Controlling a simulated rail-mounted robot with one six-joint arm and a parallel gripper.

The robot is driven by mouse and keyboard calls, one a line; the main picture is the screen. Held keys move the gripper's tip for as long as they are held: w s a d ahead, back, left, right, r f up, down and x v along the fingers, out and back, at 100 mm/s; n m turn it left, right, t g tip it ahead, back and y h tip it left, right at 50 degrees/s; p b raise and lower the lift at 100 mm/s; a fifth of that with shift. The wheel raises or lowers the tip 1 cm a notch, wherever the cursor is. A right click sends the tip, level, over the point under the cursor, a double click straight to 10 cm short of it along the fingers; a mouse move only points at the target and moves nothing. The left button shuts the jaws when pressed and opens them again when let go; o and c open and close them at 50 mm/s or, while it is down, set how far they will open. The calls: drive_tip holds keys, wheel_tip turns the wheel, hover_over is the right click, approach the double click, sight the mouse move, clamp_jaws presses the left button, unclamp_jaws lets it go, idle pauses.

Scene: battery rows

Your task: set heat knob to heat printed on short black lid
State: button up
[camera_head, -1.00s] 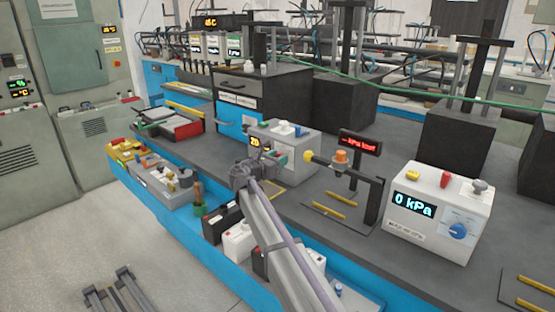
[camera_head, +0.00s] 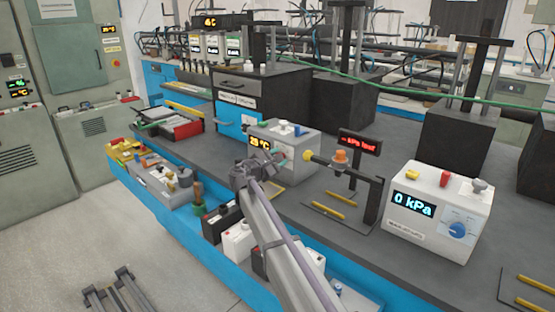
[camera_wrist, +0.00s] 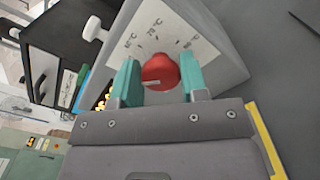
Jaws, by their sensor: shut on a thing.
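The heat knob (camera_wrist: 160,72) is red, with a pale mark on its face, on the sloped grey front of a heater box (camera_head: 296,142). Dial markings in °C are printed around it; their figures are hard to read. My gripper (camera_wrist: 159,78) has its two teal fingers on either side of the knob, shut on it. In the head view my gripper (camera_head: 279,160) is at the box front and hides the knob. The box's yellow display (camera_head: 260,142) shows a low °C value. Batteries stand on the front shelf, including a black one (camera_head: 222,222); I cannot read any lid print.
A white pressure box (camera_head: 440,210) reading 0 kPa stands at the right. A stand with an orange knob (camera_head: 341,157) is right of the heater box. A red-and-black case (camera_head: 180,126) lies at the left.

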drive_tip(key=shift+m, duration=0.4)
drive_tip(key=o, duration=0.9)
drive_tip(key=v, duration=1.1)
drive_tip(key=shift+d, duration=0.15)
